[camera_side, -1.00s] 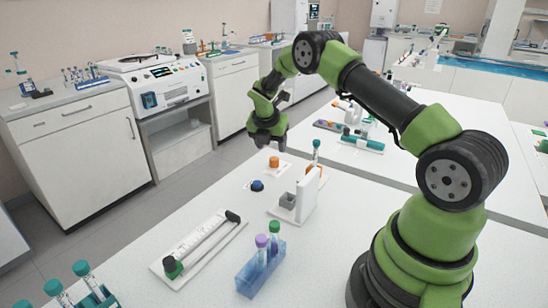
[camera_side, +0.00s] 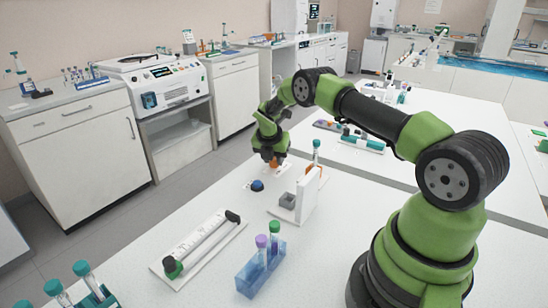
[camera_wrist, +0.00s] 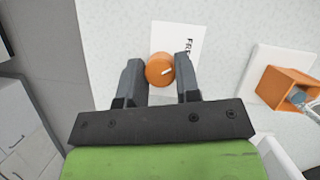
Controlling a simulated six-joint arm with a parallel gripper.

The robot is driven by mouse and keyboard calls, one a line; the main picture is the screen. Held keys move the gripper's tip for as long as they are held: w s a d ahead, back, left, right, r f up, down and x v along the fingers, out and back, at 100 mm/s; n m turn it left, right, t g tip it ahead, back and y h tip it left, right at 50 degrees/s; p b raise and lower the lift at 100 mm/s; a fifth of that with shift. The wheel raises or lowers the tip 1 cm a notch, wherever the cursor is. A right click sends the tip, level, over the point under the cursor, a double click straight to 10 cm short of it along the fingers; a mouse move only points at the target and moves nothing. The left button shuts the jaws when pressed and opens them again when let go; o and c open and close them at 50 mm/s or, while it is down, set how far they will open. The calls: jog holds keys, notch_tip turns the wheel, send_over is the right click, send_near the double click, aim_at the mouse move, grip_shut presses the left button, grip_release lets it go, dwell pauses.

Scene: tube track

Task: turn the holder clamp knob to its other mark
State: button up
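An orange round knob (camera_wrist: 158,72) with a white pointer line sits on a white plate (camera_wrist: 165,32) in the wrist view. The pointer aims right and slightly up, towards black lettering that is partly hidden and starts "FRE". My gripper (camera_wrist: 159,66) is open, with one dark finger on each side of the knob; I cannot tell whether they touch it. In the side view my gripper (camera_side: 271,158) is low over the knob (camera_side: 275,163), which is mostly hidden. An orange holder (camera_wrist: 283,86) on a white base stands to the right, with a tube in it.
A blue knob (camera_side: 257,186) and a grey block (camera_side: 287,201) with an upright white panel (camera_side: 308,196) stand nearby. A tube rack (camera_side: 261,271) and a slide track (camera_side: 200,243) lie towards the front. The table's left edge is close to the knob.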

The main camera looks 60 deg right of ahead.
jog(key=shift+m+g, duration=0.9)
jog(key=shift+m, duration=1.4)
jog(key=o, duration=0.9)
jog(key=v, duration=1)
jog(key=shift+w, duration=0.1)
